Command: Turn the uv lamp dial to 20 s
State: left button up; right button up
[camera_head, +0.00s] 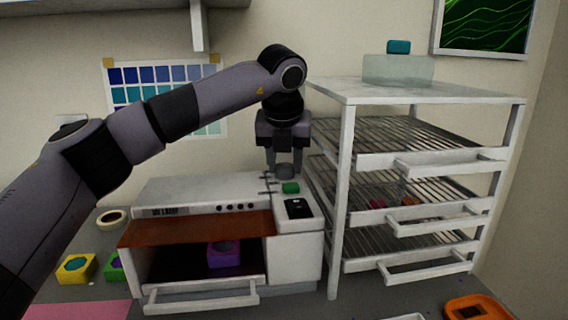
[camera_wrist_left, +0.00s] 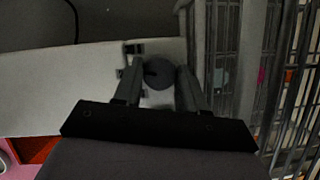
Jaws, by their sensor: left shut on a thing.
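The UV lamp (camera_head: 160,190) is a white box with an orange-brown front shield and a purple mold (camera_head: 224,254) inside. Its grey round dial (camera_head: 285,171) stands on top at the right end, with dark tick marks beside it. My left gripper (camera_head: 284,165) points down at the dial and is shut on it. In the left wrist view the dial (camera_wrist_left: 158,73) sits between the two fingers of my left gripper (camera_wrist_left: 160,80). I cannot read the dial's setting. My right gripper is not in view.
A green button (camera_head: 290,188) and a black display (camera_head: 299,208) lie just in front of the dial. A white wire-shelf rack (camera_head: 345,200) stands close on the right. Yellow (camera_head: 76,268) and green molds and a tape roll (camera_head: 111,218) lie left of the lamp.

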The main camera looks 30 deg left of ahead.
pick_arm(q)
jog(key=shift+n+y, duration=0.4)
jog(key=shift+n, duration=0.8)
jog(key=o, duration=1)
jog(key=shift+o, duration=0.2)
